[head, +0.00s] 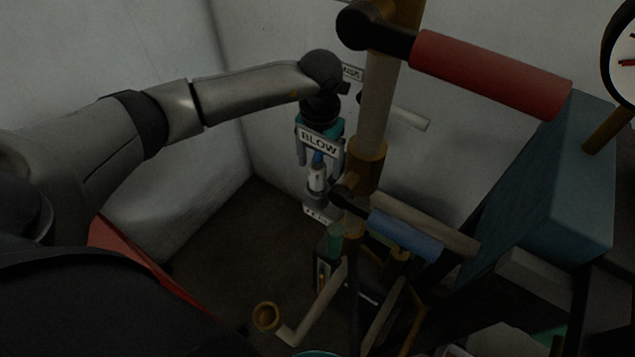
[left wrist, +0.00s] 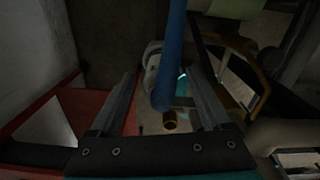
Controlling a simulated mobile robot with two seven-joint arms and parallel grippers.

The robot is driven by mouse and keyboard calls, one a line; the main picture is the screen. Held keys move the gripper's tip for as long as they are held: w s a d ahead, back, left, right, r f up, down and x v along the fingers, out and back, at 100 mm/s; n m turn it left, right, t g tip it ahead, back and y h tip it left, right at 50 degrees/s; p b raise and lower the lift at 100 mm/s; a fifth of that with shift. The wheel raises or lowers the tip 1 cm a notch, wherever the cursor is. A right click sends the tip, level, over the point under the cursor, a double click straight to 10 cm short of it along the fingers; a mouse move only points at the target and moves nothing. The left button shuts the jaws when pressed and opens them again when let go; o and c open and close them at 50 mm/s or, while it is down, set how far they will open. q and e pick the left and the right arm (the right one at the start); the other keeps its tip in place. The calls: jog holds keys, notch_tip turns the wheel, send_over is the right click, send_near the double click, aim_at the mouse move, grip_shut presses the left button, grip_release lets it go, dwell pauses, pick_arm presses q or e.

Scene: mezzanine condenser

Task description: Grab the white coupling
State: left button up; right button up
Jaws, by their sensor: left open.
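The white coupling (head: 317,179) appears as a small pale piece at the lower end of a blue hose (head: 318,158) in the head view. My left gripper (head: 321,170) points down there, open, with its fingers to either side of the hose and close to the coupling. In the left wrist view the blue hose (left wrist: 172,50) runs between the open fingers (left wrist: 165,85). A whitish rounded piece (left wrist: 152,62) lies just left of the hose there; I cannot tell whether it is the coupling. Contact is not visible. My right gripper is not in view.
A vertical pipe (head: 376,110) stands just right of my left gripper, with a red-handled lever (head: 490,72) and a blue-handled lever (head: 405,234). A brass-ended pipe (head: 266,316) is below. A blue-grey box (head: 545,190) is right.

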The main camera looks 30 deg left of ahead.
aim_at(318, 184)
pick_arm(q)
jog(key=f, duration=0.5)
jog(key=shift+s+b, duration=0.2)
jog(key=shift+b, duration=0.2)
jog(key=shift+a, duration=0.1)
grip_shut()
